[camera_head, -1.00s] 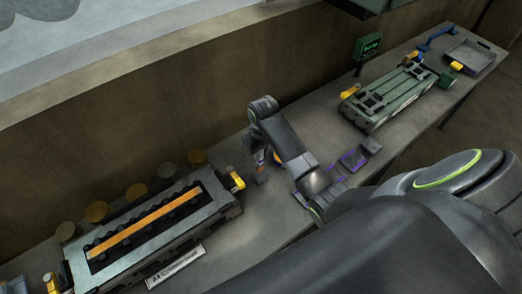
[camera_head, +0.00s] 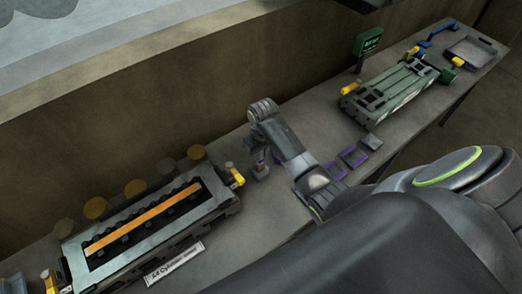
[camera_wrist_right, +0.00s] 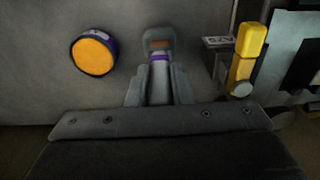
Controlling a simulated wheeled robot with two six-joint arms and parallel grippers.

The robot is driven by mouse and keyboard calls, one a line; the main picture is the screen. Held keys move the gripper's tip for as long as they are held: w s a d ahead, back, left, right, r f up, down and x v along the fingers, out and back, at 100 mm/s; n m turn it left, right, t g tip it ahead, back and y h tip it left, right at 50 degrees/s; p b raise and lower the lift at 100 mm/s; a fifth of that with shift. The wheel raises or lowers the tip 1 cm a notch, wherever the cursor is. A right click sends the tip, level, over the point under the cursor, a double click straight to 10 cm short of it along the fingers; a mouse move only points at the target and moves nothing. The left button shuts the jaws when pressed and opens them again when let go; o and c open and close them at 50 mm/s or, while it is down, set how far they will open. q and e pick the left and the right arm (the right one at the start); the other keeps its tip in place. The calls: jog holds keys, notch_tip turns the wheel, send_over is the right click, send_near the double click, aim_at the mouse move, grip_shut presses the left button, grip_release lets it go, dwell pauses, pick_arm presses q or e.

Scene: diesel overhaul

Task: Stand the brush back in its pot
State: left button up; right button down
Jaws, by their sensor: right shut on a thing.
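My right gripper (camera_head: 261,168) is low over the bench, to the right of the long engine block. It also shows in the right wrist view (camera_wrist_right: 158,72), shut on a slim piece with a purple band and a brown-orange patch, which looks like the brush (camera_wrist_right: 158,57). A round, orange-topped thing with a dark purple rim, which looks like the pot (camera_wrist_right: 93,54), is to the left of the gripper and apart from it. In the head view my arm partly hides this spot. My left gripper is not in view.
A long engine block (camera_head: 218,207) with an orange strip lies at left, with several round pieces behind it. A green block (camera_head: 388,93) and a grey tray (camera_head: 493,47) lie farther right. Purple-edged pieces (camera_head: 355,156) lie nearer. A wall runs behind the bench.

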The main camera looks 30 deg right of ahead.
aim_at(261, 164)
jog(key=shift+f+b, duration=0.75)
jog(key=shift+f, duration=1.1)
jog(key=c, duration=1.2)
grip_release()
